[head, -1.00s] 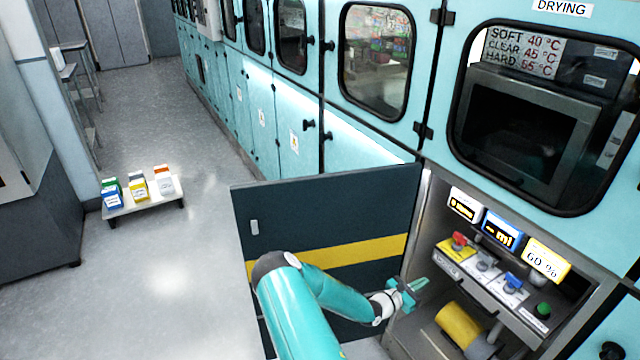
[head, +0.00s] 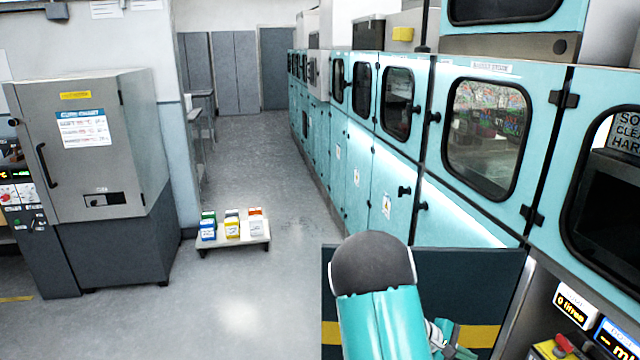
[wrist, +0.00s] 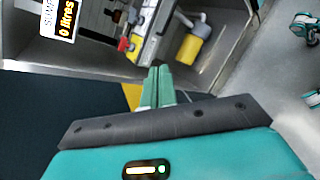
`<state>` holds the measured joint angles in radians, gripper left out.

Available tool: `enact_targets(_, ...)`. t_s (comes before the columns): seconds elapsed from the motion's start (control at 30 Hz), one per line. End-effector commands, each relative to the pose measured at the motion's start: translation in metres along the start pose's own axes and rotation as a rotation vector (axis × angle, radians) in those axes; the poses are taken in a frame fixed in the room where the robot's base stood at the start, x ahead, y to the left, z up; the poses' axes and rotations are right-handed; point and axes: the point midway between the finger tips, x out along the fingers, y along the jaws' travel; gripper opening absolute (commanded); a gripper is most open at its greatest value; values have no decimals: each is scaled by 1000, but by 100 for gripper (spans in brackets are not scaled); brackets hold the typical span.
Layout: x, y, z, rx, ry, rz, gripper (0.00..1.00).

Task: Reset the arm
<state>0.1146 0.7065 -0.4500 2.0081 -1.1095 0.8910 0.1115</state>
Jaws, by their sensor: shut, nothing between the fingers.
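My gripper (head: 452,350) is at the lower right of the head view, partly hidden behind my teal arm. In the wrist view its two green fingers (wrist: 157,88) are together with nothing between them. The gripper is in front of the open lower compartment and apart from its controls. The dark open door (head: 496,270) with a yellow stripe stands behind my arm.
The control panel has a red valve handle (wrist: 124,45), a display (wrist: 66,18) reading "0 litres", and a yellow cylinder (wrist: 190,48). A low white stand (head: 235,243) with several small boxes is on the floor. A grey cabinet (head: 90,150) stands left. The floor between is clear.

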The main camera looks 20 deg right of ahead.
Motion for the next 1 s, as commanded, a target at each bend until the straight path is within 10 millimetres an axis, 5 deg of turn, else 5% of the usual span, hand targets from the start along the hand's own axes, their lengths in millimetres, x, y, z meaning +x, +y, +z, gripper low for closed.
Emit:
enact_targets(0.57,-201,-32,68,365,462,-382,0)
enact_targets(1.0,-330,-84,152,488,843,-629,0)
